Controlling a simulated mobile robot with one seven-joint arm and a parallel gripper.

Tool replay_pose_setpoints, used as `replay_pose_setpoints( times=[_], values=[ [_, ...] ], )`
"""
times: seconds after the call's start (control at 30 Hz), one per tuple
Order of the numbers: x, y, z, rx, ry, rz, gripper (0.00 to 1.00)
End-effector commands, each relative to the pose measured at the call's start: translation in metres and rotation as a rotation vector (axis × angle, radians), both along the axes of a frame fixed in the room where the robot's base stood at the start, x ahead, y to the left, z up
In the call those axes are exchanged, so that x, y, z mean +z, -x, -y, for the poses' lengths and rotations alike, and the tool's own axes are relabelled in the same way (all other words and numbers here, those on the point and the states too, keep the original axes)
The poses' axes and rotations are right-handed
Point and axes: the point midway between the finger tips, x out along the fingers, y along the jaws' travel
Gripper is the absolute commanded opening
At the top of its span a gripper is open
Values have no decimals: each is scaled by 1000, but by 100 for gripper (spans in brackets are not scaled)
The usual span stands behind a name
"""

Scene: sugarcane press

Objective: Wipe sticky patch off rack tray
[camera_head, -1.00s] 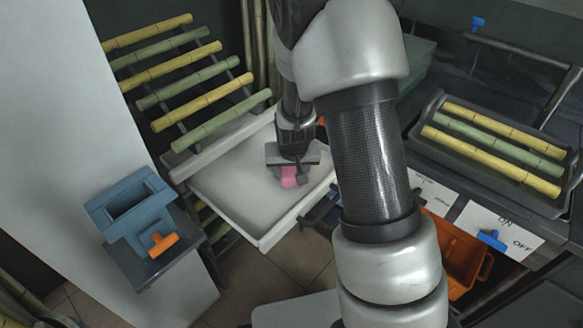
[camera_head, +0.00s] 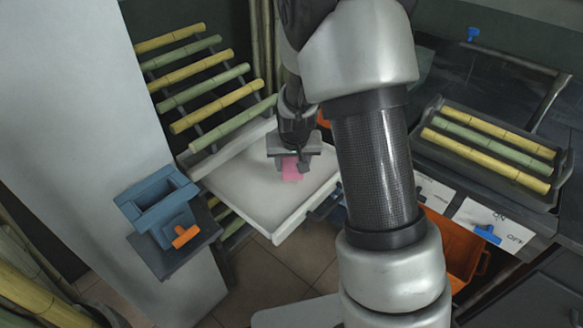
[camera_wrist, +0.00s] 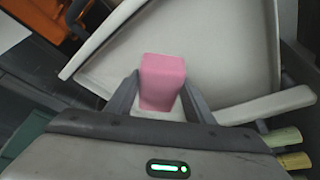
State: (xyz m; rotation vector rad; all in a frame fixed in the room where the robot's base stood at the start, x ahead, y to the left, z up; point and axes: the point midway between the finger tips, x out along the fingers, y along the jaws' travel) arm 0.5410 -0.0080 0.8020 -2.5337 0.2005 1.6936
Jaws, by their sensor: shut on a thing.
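The rack tray (camera_head: 255,199) is a white, shallow, rimmed tray below the slanted cane rack, at the middle of the head view. It also fills the upper part of the wrist view (camera_wrist: 222,50). My gripper (camera_head: 292,168) is over the tray. In the wrist view my gripper (camera_wrist: 158,95) is shut on a pink sponge (camera_wrist: 163,80), with a finger on each side of it. The sponge also shows in the head view (camera_head: 291,172). I cannot tell whether the sponge touches the tray. No sticky patch can be made out; the gripper and sponge hide part of the tray.
Yellow and green canes (camera_head: 205,92) lie on the rack behind the tray. A blue holder (camera_head: 158,205) with an orange handle (camera_head: 185,236) stands at left. A dark tray of canes (camera_head: 490,150), an ON/OFF panel (camera_head: 490,222) and an orange crate (camera_head: 465,255) are at right.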

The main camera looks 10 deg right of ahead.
Motion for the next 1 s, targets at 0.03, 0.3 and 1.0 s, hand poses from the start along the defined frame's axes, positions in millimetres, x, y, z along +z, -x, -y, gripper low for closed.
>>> replay_pose_setpoints(
  times=[0.03,0.3,1.0],
  values=[
    [8,-1,1,0,0,2,27],
    [24,-5,3,0,0,1,27],
    [35,8,4,12,9,-5,27]
  ],
)
